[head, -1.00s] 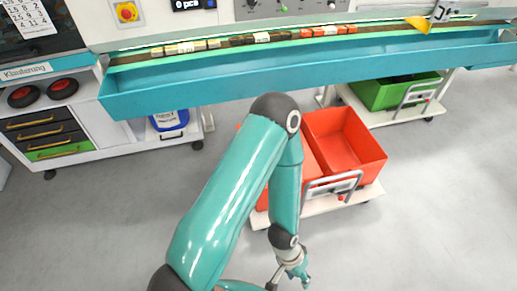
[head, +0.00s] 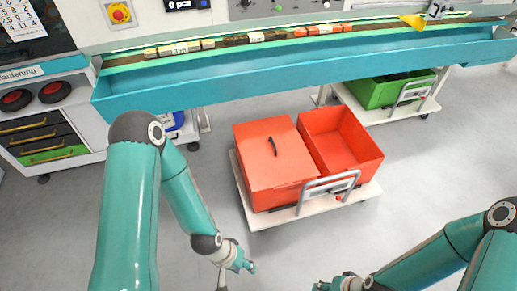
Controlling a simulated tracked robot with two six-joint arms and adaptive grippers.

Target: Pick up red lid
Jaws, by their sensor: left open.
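The red lid (head: 262,165) is flat, with a dark curved handle (head: 273,146) on top. It covers the left one of two red boxes on a low white cart. My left gripper (head: 239,276) is open and empty, low in front of the cart, apart from the lid. My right gripper (head: 326,287) shows at the bottom edge, partly cut off, so its jaws are hard to make out.
The open red box (head: 342,143) beside the lid looks empty. The white cart (head: 310,207) has a grey metal handle (head: 331,188) at the front. A teal conveyor trough (head: 290,71) runs above and behind. A green box (head: 400,90) stands back right. Grey floor is free around.

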